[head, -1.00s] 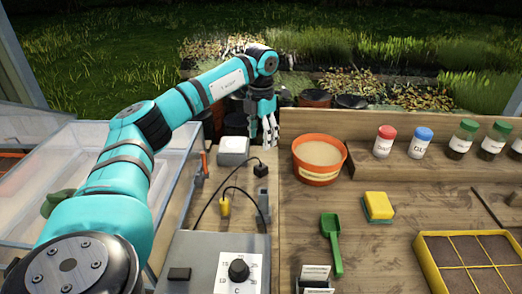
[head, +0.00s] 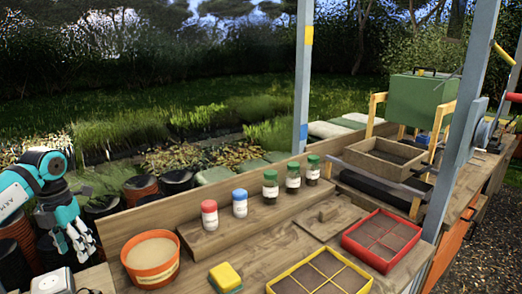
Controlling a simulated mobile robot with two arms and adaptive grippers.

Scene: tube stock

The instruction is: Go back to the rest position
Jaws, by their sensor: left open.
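My left arm comes in at the left edge of the head view. Its left gripper (head: 80,243) points down near the back left corner of the wooden bench, above a white box-shaped device. Its pale fingers are apart and hold nothing that I can see. It is to the left of the orange pot of sand-coloured material (head: 151,259), not touching it. My right gripper is not in view.
On the bench (head: 262,249) stand a red-capped jar (head: 209,214), a blue-capped jar (head: 240,203) and several green-capped jars. A yellow sponge (head: 225,277), a yellow-framed tray (head: 320,275) and a red tray (head: 382,238) lie in front. A grey post (head: 456,130) rises at right.

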